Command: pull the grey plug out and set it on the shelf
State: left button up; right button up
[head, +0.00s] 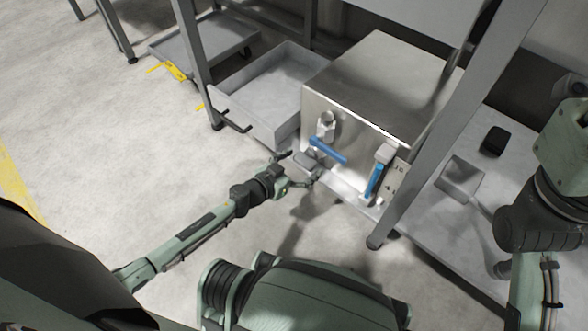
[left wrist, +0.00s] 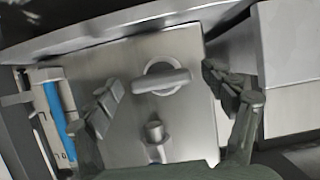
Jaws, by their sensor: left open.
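The grey plug (head: 305,159) sits low on the front face of the steel box (head: 345,127). In the left wrist view the plug (left wrist: 162,81) shows a rounded cross-bar handle in front of a round seat, against the steel face. My left gripper (head: 302,167) is open at the plug. In the left wrist view its fingers (left wrist: 160,84) stand wide apart, one on each side of the handle, with gaps visible. Whether the handle is between the fingertips in depth is unclear. The grey shelf (head: 440,211) extends to the right of the box. My right gripper is not visible.
A grey frame leg (head: 437,124) crosses before the shelf. An open tray (head: 252,119) stands left.

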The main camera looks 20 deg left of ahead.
pick_arm(q)
jog(key=shift+w+d+f, duration=0.1)
jog(key=shift+w, duration=0.15)
grip_shut()
dwell(0.8)
jog(key=shift+s, duration=0.2)
jog(key=shift+s+a, duration=0.3)
jog(key=shift+s, duration=0.3)
jog(key=shift+s, duration=0.1)
jog(key=s+a, duration=0.2)
jog(key=s, duration=0.4)
jog(key=shift+s+a, duration=0.25)
jog(key=shift+s, duration=0.05)
dwell(1.5)
dwell(0.6)
